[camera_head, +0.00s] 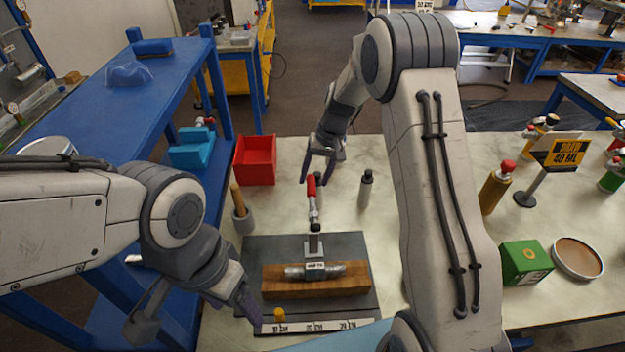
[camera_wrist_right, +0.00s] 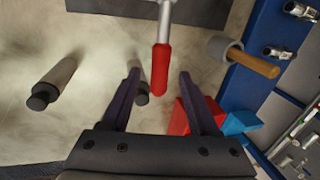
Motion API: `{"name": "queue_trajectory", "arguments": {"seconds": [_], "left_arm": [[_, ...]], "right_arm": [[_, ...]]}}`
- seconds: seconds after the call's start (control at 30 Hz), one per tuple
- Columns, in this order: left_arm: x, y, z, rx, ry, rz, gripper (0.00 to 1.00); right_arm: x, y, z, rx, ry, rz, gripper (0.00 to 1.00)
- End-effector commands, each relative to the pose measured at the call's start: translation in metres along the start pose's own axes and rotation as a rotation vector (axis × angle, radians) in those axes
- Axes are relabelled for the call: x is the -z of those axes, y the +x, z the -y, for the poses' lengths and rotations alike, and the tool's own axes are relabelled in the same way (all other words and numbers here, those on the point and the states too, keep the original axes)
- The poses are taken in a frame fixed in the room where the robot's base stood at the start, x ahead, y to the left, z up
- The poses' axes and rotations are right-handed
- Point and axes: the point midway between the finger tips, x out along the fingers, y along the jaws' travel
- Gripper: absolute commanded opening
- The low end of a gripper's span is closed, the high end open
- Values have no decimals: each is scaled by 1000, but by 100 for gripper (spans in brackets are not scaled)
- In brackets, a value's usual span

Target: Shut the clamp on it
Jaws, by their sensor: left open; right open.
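The toggle clamp stands on a dark grey plate (camera_head: 255,255), its red handle (camera_head: 311,187) pointing away from me. In the wrist view the handle (camera_wrist_right: 161,70) reaches between the fingers of my right gripper (camera_wrist_right: 160,88), with gaps on both sides. My right gripper (camera_head: 318,172) is open just beyond the handle. My left gripper (camera_head: 196,318) is open and empty at the plate's near left.
A green box (camera_head: 525,262) and bottles are at the right.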

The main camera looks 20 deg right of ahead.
Motion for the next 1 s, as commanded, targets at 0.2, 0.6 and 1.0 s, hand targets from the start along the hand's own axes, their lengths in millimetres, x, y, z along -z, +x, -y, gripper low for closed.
{"name": "queue_trajectory", "arguments": {"seconds": [0.2,0.6,1.0], "left_arm": [[0,-4,0,0,0,0,72],[0,-4,0,0,0,0,72],[0,-4,0,0,0,0,72]], "right_arm": [[0,20,0,0,0,1,62],[0,23,0,0,0,-1,27],[0,22,0,0,0,-1,0]]}}
